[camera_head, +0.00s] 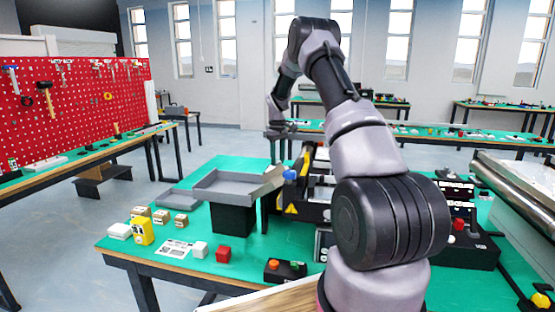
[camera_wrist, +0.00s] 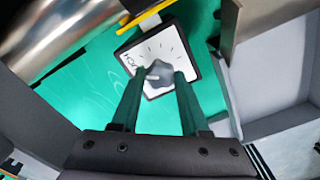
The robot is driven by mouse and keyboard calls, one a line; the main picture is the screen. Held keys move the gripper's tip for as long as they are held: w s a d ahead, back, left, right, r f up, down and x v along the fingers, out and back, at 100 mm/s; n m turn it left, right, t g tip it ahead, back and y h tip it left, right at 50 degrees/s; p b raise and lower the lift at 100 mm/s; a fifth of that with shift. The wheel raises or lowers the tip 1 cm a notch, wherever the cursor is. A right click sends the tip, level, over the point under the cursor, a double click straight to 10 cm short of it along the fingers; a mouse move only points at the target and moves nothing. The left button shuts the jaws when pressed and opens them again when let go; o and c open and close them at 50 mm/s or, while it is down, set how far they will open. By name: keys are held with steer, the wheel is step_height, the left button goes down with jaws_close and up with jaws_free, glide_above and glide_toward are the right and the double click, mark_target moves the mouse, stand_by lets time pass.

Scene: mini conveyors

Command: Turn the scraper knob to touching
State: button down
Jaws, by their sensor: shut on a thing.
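The scraper knob (camera_wrist: 158,74) is a small grey lobed knob with a pale pointer mark. It sits in the middle of a white dial plate (camera_wrist: 176,45) with dark tick marks and lettering I cannot read for certain. My gripper (camera_wrist: 160,80) has its two dark green fingers on either side of the knob, closed on it. The pointer mark points toward the left finger in the wrist view. In the head view I cannot make out the knob or the fingertips; my arm bends over the green table there.
In the wrist view, a shiny metal roller (camera_wrist: 70,30) lies at upper left, a yellow strip (camera_wrist: 140,20) above the dial, and a grey tray (camera_wrist: 270,70) at right.

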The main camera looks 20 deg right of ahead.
mark_target(278, 161)
steer(key=shift+n, duration=0.3)
stand_by(0.4)
steer(key=shift+c, duration=2)
jaws_free()
step_height(278, 161, up, 11)
